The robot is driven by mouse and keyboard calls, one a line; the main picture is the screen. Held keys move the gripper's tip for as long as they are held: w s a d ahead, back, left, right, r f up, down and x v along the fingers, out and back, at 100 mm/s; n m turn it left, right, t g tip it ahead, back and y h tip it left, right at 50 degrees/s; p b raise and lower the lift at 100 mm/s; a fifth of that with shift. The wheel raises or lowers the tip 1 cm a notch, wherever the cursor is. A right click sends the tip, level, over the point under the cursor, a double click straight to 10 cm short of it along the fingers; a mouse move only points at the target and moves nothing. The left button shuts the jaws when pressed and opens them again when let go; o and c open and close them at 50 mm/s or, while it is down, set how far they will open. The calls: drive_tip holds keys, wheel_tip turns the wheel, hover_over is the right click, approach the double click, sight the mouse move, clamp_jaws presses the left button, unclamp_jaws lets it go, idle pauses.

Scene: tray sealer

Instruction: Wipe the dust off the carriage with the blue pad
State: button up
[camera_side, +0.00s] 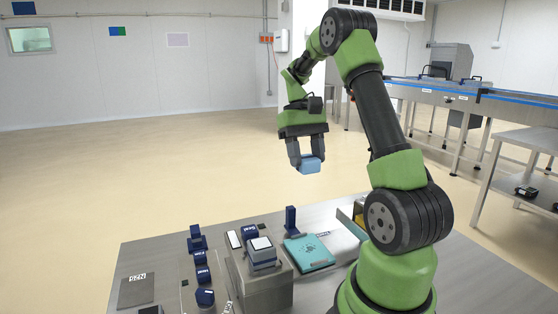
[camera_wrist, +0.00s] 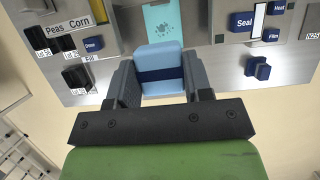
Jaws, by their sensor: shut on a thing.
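My gripper (camera_side: 308,160) is shut on the blue pad (camera_side: 311,166) and holds it in the air, well above the bench. In the wrist view the pad (camera_wrist: 160,58) is light blue with a dark blue band and sits between the two fingers. A teal plate (camera_side: 309,254) with small marks lies flat on the bench; it also shows in the wrist view (camera_wrist: 162,20), beyond the pad. A grey block with a pale top (camera_side: 262,250) sits on a metal housing (camera_side: 268,290).
Blue labelled parts (camera_side: 202,274) stand left of the housing, and an upright blue post (camera_side: 291,221) stands behind it. A dark N25 plate (camera_side: 136,291) lies at the bench's left. Peas and Corn labels (camera_wrist: 62,27) and black blocks show in the wrist view. Air around the pad is clear.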

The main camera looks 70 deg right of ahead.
wheel_tip(320, 180, down, 20)
drive_tip(key=shift+r, duration=0.25)
drive_tip(key=shift+s+a+r, duration=0.25)
drive_tip(key=shift+s+a, duration=0.2)
drive_tip(key=shift+s, duration=0.05)
drive_tip(key=shift+s+a+r, duration=0.25)
drive_tip(key=shift+s+a, duration=0.15)
drive_tip(key=shift+s, duration=0.05)
drive_tip(key=shift+s+a+r, duration=0.1)
drive_tip(key=shift+s+a, duration=0.45)
drive_tip(key=shift+w+d, duration=1.35)
drive_tip(key=shift+w+d+r, duration=0.1)
drive_tip(key=shift+w+r, duration=0.05)
drive_tip(key=shift+r, duration=0.05)
drive_tip(key=shift+f, duration=0.1)
wheel_tip(320, 180, up, 6)
drive_tip(key=shift+r, duration=0.2)
